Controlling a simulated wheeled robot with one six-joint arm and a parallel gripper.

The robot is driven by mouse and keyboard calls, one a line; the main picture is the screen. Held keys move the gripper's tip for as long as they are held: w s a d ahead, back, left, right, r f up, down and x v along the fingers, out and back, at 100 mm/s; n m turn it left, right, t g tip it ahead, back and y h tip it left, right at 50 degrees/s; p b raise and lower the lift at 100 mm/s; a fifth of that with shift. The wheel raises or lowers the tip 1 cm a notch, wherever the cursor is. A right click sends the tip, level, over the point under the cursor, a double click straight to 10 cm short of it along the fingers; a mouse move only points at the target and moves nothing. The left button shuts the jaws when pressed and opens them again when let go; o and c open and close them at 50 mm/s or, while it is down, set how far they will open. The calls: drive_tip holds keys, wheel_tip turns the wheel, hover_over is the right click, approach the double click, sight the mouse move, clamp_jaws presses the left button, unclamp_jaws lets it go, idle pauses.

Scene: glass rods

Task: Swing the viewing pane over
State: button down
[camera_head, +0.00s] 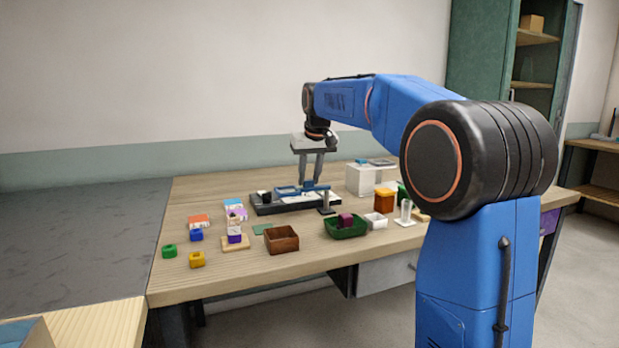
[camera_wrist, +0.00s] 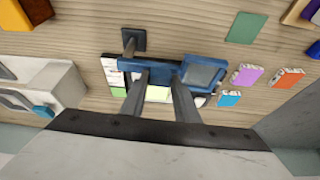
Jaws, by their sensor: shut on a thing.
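The viewing pane (camera_wrist: 204,74) is a grey pane in a blue frame, carried by a blue bar (camera_wrist: 128,66) beside a dark post. In the head view the framed pane (camera_head: 287,190) lies low over a black base (camera_head: 268,208), left of the post (camera_head: 326,200). My gripper (camera_head: 308,184) points down at the blue bar, between post and pane. In the wrist view my gripper (camera_wrist: 161,78) has its fingers on the bar, a gap between them. The grip contact is partly hidden. A pale panel with white, green and yellow parts shows beneath.
A brown box (camera_head: 282,239), a green tray (camera_head: 345,229) and small coloured blocks stand in front of the base. A white box (camera_head: 363,178) and an orange box (camera_head: 385,200) stand to the right. Wooden table is bare at the back left.

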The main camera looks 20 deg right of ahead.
drive_tip(key=w+d+m+g+h, duration=0.1)
drive_tip(key=w+m+h, duration=0.1)
drive_tip(key=m, duration=0.3)
drive_tip(key=w+d+m+g+h, duration=0.1)
drive_tip(key=w+m, duration=0.2)
drive_tip(key=m, duration=0.3)
drive_tip(key=shift+w+d+h, duration=0.25)
drive_tip(key=shift+h, duration=0.15)
drive_tip(key=shift+m, duration=0.3)
drive_tip(key=c, duration=1.4)
unclamp_jaws()
drive_tip(key=shift+o, duration=0.2)
drive_tip(key=v, duration=1.7)
drive_tip(key=shift+w+r, duration=0.25)
drive_tip(key=shift+r, duration=0.05)
